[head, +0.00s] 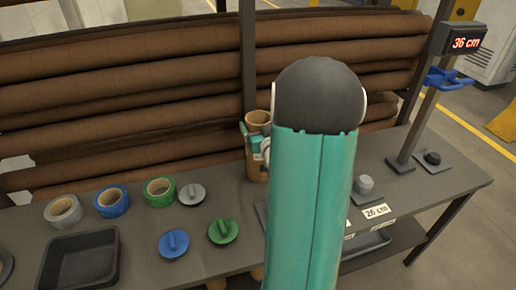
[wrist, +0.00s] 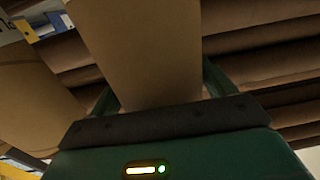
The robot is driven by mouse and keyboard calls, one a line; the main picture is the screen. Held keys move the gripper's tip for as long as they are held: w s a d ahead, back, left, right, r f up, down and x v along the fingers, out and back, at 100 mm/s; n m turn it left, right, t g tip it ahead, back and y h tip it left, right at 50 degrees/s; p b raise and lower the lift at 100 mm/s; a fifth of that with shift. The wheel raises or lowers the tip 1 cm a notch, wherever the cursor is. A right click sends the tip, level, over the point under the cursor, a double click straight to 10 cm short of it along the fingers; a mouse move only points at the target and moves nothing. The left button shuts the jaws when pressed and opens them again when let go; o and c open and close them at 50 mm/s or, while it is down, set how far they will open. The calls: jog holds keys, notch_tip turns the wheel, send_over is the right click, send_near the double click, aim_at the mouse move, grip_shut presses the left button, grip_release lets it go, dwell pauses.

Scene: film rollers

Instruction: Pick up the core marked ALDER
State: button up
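In the head view, brown cardboard cores (head: 258,118) stand upright on the bench, partly hidden behind my green arm. A white label shows on one, too small to read. My gripper (head: 254,143) is beside them, mostly hidden by the arm. In the wrist view, a brown core (wrist: 140,50) runs between the two green fingers of my gripper (wrist: 160,90). Its sides lie close to both fingers, but I cannot tell if they press on it. A second core (wrist: 35,90) is at the left. I cannot read ALDER on any core.
Tape rolls (head: 112,201), coloured lidded discs (head: 223,231) and a black tray (head: 80,263) lie on the left of the bench. Large brown rolls (head: 130,90) fill the rack behind. A post with a 36 cm display (head: 466,43) and a 26 cm tag (head: 376,211) are at the right.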

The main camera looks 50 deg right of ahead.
jog(key=c, duration=1)
jog(key=shift+c, duration=0.3)
jog(key=shift+r, duration=0.15)
